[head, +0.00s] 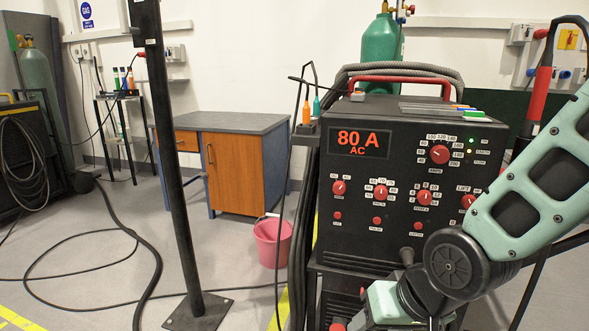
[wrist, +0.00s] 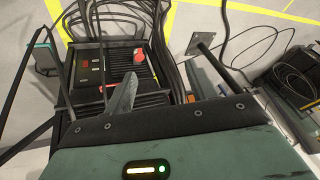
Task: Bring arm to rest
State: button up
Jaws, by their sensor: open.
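My arm (head: 530,190), pale green and black, comes in from the right edge in the head view and bends at a black joint (head: 455,265). It passes in front of the lower right of the black welding machine (head: 335,215). Its end runs down to the bottom edge, where the fingers cannot be made out. In the wrist view, my gripper (wrist: 122,98) shows a grey finger beyond the dark edge of its green housing. The gripper is open, and nothing is seen held in it.
The machine's display (head: 362,142) reads 80 A AC. A dark post (head: 172,160) stands left of the machine. A pink bucket (head: 271,242) and a wooden-fronted desk (head: 235,172) are behind. Cables lie on the floor at left. Dark cables (wrist: 150,25) also bunch near the machine in the wrist view.

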jog(key=s+d+r+n+g+h, duration=0.1)
jog(key=s+r+n+g, duration=0.15)
jog(key=s, duration=0.45)
jog(key=s+r+n+g+h, duration=0.1)
jog(key=s+r+n+g, duration=0.1)
jog(key=s+n, duration=0.3)
notch_tip(320, 180, up, 20)
jog(key=s+p, duration=0.1)
jog(key=p, duration=1.9)
jog(key=shift+m, duration=0.45)
jog(key=shift+r+t, duration=0.1)
jog(key=shift+t, duration=0.15)
